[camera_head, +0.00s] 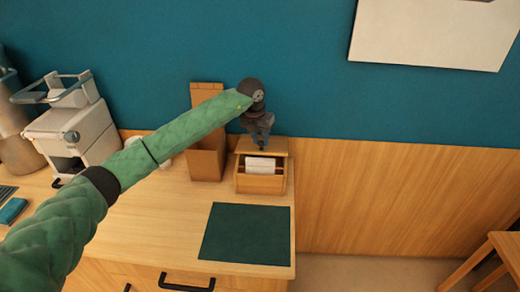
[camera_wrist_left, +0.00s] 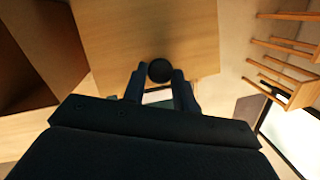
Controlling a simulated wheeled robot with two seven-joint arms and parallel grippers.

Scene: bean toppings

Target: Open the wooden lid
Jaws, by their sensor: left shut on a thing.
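A small wooden box (camera_head: 262,184) stands at the right back of the counter, with a white thing (camera_head: 260,165) showing in its front opening. The wooden lid (camera_head: 272,146) is on top of the box, and in the left wrist view it fills the upper middle (camera_wrist_left: 140,35). A round dark knob (camera_wrist_left: 160,70) shows at the lid's near edge. My left gripper (camera_head: 262,143) is over the box, and its fingers are shut on the knob from both sides in the left wrist view (camera_wrist_left: 160,85). My right gripper is not in view.
A tall open wooden holder (camera_head: 205,135) stands just left of the box. A dark green mat (camera_head: 246,233) lies in front. A white machine (camera_head: 75,130) stands at the left. The counter's right edge is close to the box; a wooden stool (camera_head: 500,255) is beyond.

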